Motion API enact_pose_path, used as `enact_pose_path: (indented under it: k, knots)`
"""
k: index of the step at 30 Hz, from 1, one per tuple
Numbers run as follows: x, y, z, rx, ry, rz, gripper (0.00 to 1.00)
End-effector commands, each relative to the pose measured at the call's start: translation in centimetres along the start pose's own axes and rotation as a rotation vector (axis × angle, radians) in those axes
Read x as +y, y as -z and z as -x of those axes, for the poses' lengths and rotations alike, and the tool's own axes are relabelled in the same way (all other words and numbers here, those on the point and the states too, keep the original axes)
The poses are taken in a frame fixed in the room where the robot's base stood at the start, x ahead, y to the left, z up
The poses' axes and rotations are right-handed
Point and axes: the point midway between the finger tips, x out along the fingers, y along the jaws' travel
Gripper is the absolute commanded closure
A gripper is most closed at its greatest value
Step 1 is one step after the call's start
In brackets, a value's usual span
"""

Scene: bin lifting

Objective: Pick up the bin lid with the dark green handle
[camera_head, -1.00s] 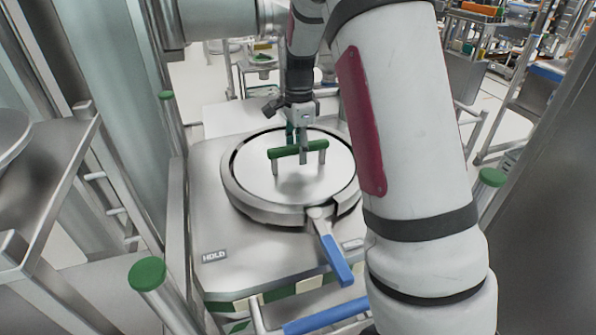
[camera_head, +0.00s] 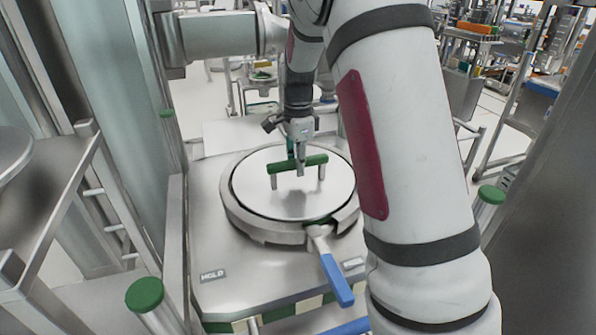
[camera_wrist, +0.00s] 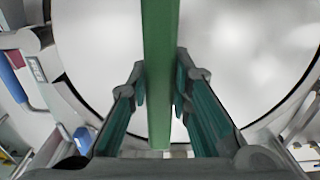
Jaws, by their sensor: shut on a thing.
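The round silvery bin lid (camera_head: 255,190) has a dark green bar handle (camera_head: 284,166) on two short metal posts. It appears slightly raised above the bin's ring (camera_head: 250,228), roughly level. My gripper (camera_head: 298,160) is above the lid, with its fingers around the middle of the handle. In the wrist view the green handle (camera_wrist: 160,50) runs between my two fingers, and my gripper (camera_wrist: 160,85) is shut on it. The pale lid (camera_wrist: 100,35) fills the upper part of that view. The far finger is partly hidden in the head view.
A blue-handled clamp lever (camera_head: 336,280) sticks out from the ring's front. Green-capped posts stand at front left (camera_head: 145,294) and right (camera_head: 491,195). A metal shelf (camera_head: 50,205) is close on the left. My arm blocks the right of the head view.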

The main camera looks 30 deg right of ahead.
Motion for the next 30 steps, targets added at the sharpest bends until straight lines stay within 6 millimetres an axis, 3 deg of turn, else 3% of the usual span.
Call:
enact_pose_path:
  k: [15, 21, 30]
  knots:
    - [-0.2, 0.0, 8.1, 0.001, 0.009, -0.001, 1.0]
    - [-0.1, 0.0, 9.6, 0.001, 0.006, -0.001, 1.0]
    - [-0.1, 0.0, 9.8, 0.001, 0.005, 0.0, 1.0]
